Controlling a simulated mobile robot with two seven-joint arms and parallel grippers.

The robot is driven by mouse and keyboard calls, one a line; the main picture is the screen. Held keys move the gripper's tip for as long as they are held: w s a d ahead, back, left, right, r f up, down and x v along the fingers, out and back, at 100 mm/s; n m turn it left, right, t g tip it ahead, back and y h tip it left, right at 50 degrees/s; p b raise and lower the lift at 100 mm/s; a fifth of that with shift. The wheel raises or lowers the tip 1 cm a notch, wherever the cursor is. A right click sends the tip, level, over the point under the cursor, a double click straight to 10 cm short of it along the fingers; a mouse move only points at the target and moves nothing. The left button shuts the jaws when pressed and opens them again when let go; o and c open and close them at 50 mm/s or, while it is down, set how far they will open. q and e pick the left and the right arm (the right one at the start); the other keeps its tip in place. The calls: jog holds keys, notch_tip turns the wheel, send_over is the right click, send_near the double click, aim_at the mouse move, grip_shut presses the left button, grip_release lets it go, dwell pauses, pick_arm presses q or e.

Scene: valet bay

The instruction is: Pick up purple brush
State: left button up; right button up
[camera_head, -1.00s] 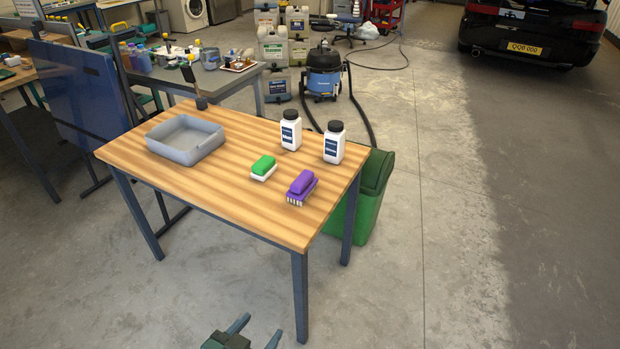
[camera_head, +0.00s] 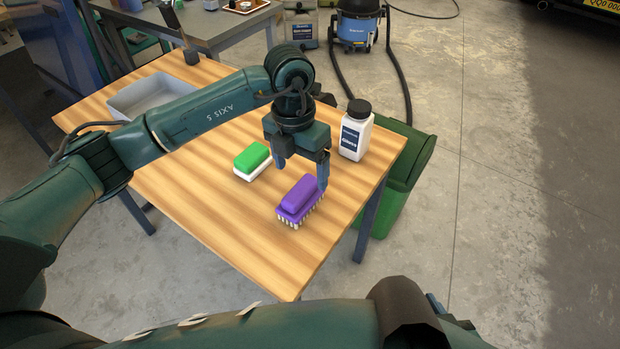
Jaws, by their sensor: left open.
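The purple brush (camera_head: 299,197) lies bristles down on the wooden table near its right front part. My left gripper (camera_head: 302,174) points down with its fingers apart, over the far side of the brush. One finger shows just left of the brush's far end, the other beside its right end. Nothing is between the fingers that I can make out; whether they touch the brush is unclear. My right gripper cannot be made out; an arm link of mine crosses the bottom of the view.
A white bottle (camera_head: 355,136) with a black cap stands behind to the right. A grey tray (camera_head: 122,104) is at the table's left. A green bin (camera_head: 405,165) stands beyond the right edge. The table front is bare.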

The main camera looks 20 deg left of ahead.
aim_at(296, 191)
pick_arm(q)
jog(key=shift+w+a+f+y, duration=0.35)
jog(key=shift+w+a+y, duration=0.2)
jog(key=shift+a, duration=0.25)
notch_tip(296, 191, down, 6)
jog(key=shift+s+d+r, duration=0.1)
jog(key=shift+r, duration=0.05)
jog(key=shift+w+d+f+p, duration=0.1)
jog(key=shift+w+d+f, duration=0.05)
jog(key=shift+f, duration=0.85)
jog(key=shift+w+d+f+p, duration=0.1)
jog(key=shift+w+f+p, duration=0.05)
jog(key=shift+f, duration=0.85)
jog(key=shift+w+d+f+p, duration=0.1)
jog(key=shift+w+d+f, duration=0.05)
jog(key=shift+f, duration=0.85)
jog(key=shift+c, duration=0.2)
jog(key=c, duration=1.1)
